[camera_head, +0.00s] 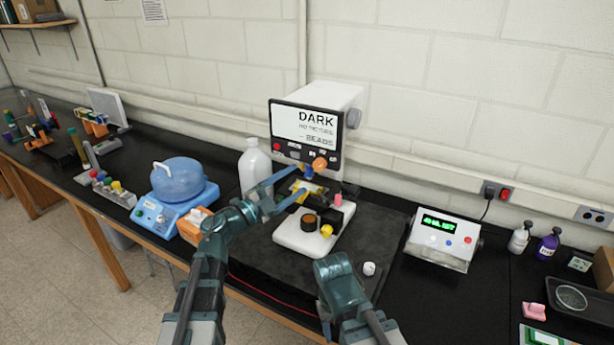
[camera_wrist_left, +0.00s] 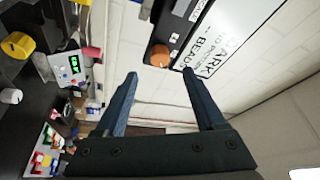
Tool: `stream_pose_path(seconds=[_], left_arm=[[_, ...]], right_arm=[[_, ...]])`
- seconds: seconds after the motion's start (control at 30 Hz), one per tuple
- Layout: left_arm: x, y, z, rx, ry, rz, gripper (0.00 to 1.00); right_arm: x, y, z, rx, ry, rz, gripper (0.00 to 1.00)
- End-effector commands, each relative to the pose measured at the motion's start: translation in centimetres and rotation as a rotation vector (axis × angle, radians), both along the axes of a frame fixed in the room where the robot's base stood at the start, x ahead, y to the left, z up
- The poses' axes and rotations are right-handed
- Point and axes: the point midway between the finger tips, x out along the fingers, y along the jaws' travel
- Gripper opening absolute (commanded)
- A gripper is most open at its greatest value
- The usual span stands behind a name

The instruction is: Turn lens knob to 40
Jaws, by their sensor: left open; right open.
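The instrument (camera_head: 318,120) has a screen reading "DARK", "NO PICTURES" and "BEADS". An orange knob (camera_head: 320,164) sits on its lower front, and in the left wrist view this orange knob (camera_wrist_left: 159,56) lies just beyond and between the fingertips. Below is a white base (camera_head: 290,240) with a dark brown-topped knob (camera_head: 308,222) and a yellow knob (camera_head: 326,231). I cannot tell which is the lens knob, and no dial number is legible. My left gripper (camera_head: 300,180) is open, its fingers pointing at the instrument's lower front. My right gripper (camera_head: 335,275) is open low in front, its fingers mostly hidden.
A white bottle (camera_head: 254,168) and a blue rounded device (camera_head: 178,180) stand to the left. A white box with a green display (camera_head: 440,240) stands to the right. A small white knob (camera_head: 369,268) is on the dark mat (camera_head: 262,270). The wall rises close behind.

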Motion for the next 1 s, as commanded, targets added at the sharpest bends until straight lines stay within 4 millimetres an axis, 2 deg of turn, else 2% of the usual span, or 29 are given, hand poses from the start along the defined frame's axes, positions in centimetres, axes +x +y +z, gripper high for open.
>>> stream_pose_path(seconds=[0.03, 0.2, 0.43, 0.83, 1.0], left_arm=[[-1.1, 0.9, -0.4, 0.001, 0.0, 0.004, 0.72], [-2.9, 3.0, -0.8, 0.002, 0.0, 0.003, 0.72], [-4.1, 4.3, -1.1, 0.002, 0.0, 0.001, 0.72], [-4.1, 4.5, -1.0, -0.001, 0.0, 0.004, 0.72], [-2.3, 5.0, -0.6, -0.068, 0.009, 0.122, 0.72]], right_arm=[[0.0, 0.0, -0.4, 0.0, 0.0, 0.001, 0.5], [0.0, 0.0, -0.8, 0.0, 0.0, 0.002, 0.5], [0.0, 0.0, -1.0, -0.001, 0.0, 0.002, 0.5], [0.0, 0.0, -1.0, -0.001, 0.0, 0.002, 0.5], [0.0, 0.0, -1.5, -0.001, 0.0, 0.002, 0.5]])
